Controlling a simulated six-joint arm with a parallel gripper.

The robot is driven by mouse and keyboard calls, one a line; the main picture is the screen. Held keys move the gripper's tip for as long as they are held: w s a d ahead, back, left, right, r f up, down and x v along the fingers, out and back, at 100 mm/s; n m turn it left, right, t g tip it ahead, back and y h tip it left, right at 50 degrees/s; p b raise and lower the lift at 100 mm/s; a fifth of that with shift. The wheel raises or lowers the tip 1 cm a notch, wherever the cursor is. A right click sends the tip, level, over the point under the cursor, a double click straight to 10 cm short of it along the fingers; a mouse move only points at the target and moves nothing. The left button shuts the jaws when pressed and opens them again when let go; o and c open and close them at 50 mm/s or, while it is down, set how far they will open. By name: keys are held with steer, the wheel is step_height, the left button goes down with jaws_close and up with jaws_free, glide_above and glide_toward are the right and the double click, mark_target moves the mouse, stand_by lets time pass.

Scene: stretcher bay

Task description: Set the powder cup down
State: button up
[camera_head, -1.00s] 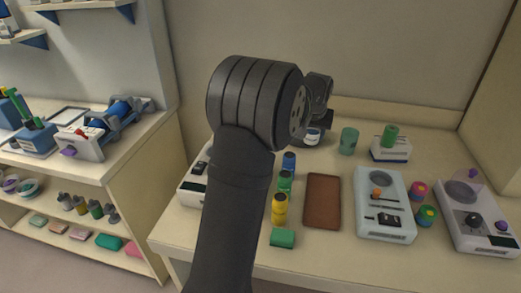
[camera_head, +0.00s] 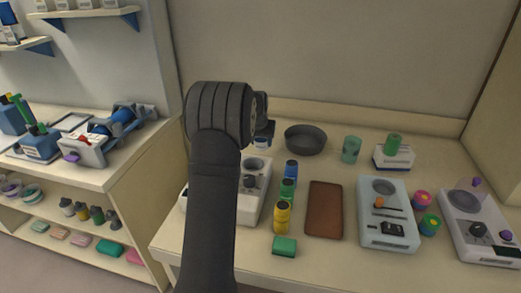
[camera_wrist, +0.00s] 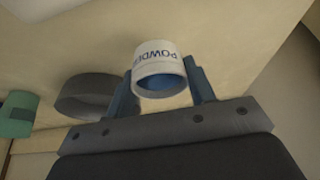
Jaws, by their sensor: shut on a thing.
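The powder cup (camera_wrist: 155,52) is white with dark "POWDE" lettering and a blue inside. In the wrist view my gripper (camera_wrist: 160,84) is shut on it, with one blue finger on each side. The cup's open mouth faces the wrist camera. In the head view my gripper (camera_head: 264,138) is above the back left of the table (camera_head: 335,262), left of the dark round pan. Only a small part of the cup (camera_head: 262,144) shows there, below the gripper. I cannot tell whether its base touches the table.
The dark pan (camera_head: 305,143) is close to the right, then a green cup (camera_head: 350,150). A white device (camera_head: 257,180) stands in front, with blue, green and yellow bottles (camera_head: 283,217) beside it. A brown tray (camera_head: 324,210) lies at the middle.

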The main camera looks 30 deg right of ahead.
mark_target(261, 149)
steer(key=shift+w+f, duration=0.1)
steer(key=shift+f, duration=2)
steer(key=shift+f, duration=0.15)
steer(key=o, duration=1)
steer(key=shift+c, duration=0.2)
steer(key=v, duration=1.2)
steer(key=shift+w, duration=0.1)
